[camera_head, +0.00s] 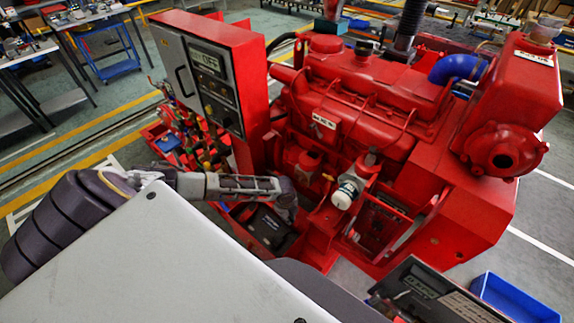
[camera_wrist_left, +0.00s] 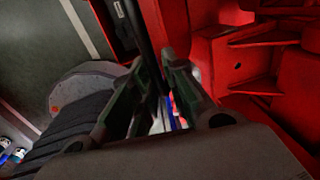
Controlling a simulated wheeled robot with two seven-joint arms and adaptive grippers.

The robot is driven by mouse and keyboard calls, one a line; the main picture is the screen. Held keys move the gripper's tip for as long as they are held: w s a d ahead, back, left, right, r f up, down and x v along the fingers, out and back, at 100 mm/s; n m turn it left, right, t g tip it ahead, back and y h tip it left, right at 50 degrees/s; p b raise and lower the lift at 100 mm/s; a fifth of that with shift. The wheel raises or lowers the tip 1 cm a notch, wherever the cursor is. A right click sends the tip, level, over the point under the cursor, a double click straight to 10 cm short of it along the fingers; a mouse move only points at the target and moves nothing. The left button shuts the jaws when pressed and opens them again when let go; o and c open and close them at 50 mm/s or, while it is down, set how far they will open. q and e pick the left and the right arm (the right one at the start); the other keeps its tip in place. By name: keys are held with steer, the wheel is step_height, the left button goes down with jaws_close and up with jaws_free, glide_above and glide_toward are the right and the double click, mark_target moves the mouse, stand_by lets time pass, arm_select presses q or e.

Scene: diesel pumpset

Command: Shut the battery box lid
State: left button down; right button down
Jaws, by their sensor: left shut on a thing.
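The red battery box (camera_head: 240,240) stands low beside the engine in the head view, with a dark battery (camera_head: 268,226) showing in its open top. My left arm reaches across from the left, and my left gripper (camera_head: 286,198) is above the box's far side. In the left wrist view the left gripper (camera_wrist_left: 168,95) is shut on a thin dark edge (camera_wrist_left: 141,35), which looks like the battery box lid seen edge-on. The fingers hide the held part, and I cannot tell the lid's exact angle. My right gripper is not in view.
The red engine (camera_head: 370,95) is close beyond the box, and a grey-fronted control cabinet (camera_head: 205,75) stands upright behind my left arm. A white-ended filter (camera_head: 346,192) juts out just right of the gripper. A blue tray (camera_head: 510,300) lies at the lower right.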

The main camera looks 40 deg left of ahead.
arm_select(q)
steer(key=shift+s+a+f, duration=0.1)
steer(key=shift+s+f, duration=0.05)
steer(key=shift+s, duration=0.3)
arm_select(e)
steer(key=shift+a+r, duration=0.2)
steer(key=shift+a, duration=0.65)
